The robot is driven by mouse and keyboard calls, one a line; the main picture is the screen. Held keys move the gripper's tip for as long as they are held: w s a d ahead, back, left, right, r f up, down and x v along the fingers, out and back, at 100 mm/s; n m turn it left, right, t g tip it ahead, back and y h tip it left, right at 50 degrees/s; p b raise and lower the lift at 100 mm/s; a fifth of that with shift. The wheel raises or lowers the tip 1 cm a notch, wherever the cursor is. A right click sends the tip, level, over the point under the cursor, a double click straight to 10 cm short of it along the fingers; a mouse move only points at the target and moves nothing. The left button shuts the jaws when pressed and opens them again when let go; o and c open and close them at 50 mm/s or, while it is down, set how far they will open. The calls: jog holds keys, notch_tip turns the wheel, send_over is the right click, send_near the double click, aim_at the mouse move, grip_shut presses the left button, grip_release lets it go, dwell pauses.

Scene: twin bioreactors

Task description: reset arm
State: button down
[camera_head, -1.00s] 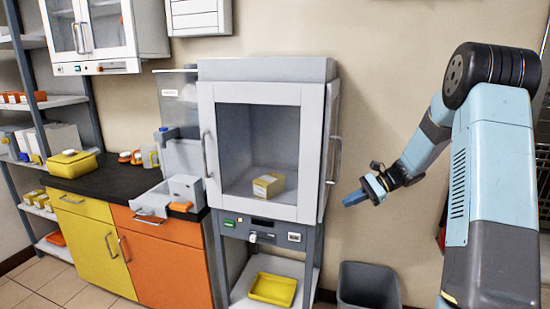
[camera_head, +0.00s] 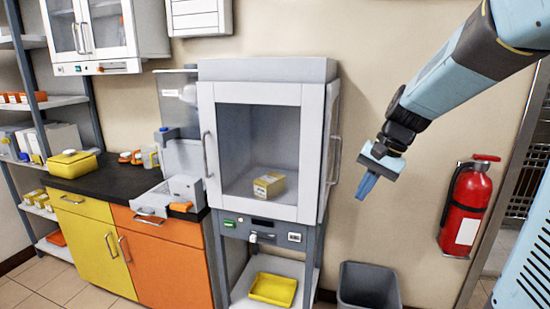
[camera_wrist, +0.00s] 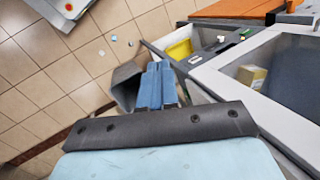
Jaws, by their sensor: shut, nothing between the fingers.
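My arm reaches in from the upper right in the head view. My gripper (camera_head: 366,188) points downward in the air to the right of the glass-fronted cabinet (camera_head: 262,137), apart from it. Its blue fingers are together with nothing between them. In the wrist view the gripper (camera_wrist: 158,68) shows its two blue fingers side by side, above the floor and in front of the grey bin (camera_wrist: 127,85).
A box (camera_head: 268,185) sits inside the cabinet, with a yellow tray (camera_head: 272,289) on the shelf below. The grey bin also shows in the head view (camera_head: 368,287). A red fire extinguisher (camera_head: 466,208) hangs on the wall at right. Counter and drawers (camera_head: 170,260) stand at left.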

jog(key=s+d+r+n+t+h, duration=0.1)
jog(key=s+r+n+t+h, duration=0.1)
jog(key=s, duration=0.6)
jog(key=s+d+r+n+t+h, duration=0.1)
jog(key=s+r+n+t+h, duration=0.1)
jog(key=s, duration=0.6)
jog(key=shift+s+d+n+t, duration=0.2)
jog(key=shift+d+n+t, duration=0.15)
jog(key=shift+n, duration=0.45)
